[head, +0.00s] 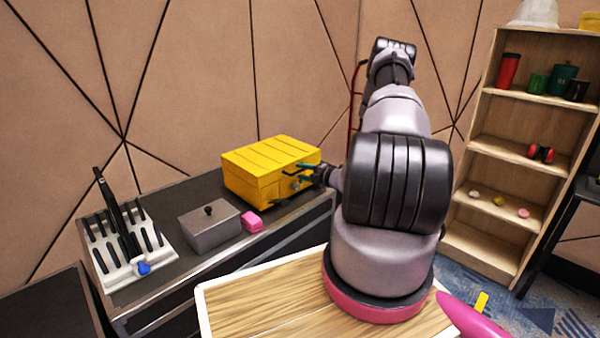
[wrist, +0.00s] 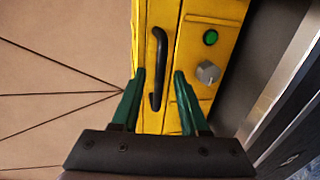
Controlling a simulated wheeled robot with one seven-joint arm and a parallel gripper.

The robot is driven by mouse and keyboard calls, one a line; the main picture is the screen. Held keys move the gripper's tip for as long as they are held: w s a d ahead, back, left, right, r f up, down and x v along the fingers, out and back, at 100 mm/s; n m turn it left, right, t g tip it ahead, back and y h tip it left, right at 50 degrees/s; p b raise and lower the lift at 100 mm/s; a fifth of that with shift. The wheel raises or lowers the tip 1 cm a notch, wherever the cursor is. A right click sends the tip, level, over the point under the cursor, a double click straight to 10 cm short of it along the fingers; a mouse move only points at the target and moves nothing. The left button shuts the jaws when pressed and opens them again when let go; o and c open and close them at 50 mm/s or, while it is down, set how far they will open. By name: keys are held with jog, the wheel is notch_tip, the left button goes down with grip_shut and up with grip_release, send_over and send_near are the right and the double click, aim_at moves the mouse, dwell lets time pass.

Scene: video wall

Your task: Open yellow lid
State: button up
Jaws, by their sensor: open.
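A yellow box (head: 262,178) with a ribbed yellow lid (head: 268,153) stands on the dark counter, and the lid looks shut. In the wrist view, the yellow box (wrist: 215,40) shows a black bar handle (wrist: 158,68), a green button and a grey knob. My gripper (head: 306,173) is at the front face of the box. In the wrist view, the two green fingers of my gripper (wrist: 158,75) are open, one on either side of the handle's lower part. I cannot tell whether they touch the handle.
A grey box with a black knob (head: 210,224), a pink block (head: 252,222) and a white rack with black-handled tools (head: 125,255) stand left on the counter (head: 190,270). A wooden shelf (head: 530,115) stands at the right. My arm hides part of the scene.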

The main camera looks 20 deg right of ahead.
jog(key=shift+w+a+f, duration=0.1)
jog(key=shift+w+a, duration=0.15)
jog(key=shift+w, duration=0.45)
grip_shut()
dwell(1.0)
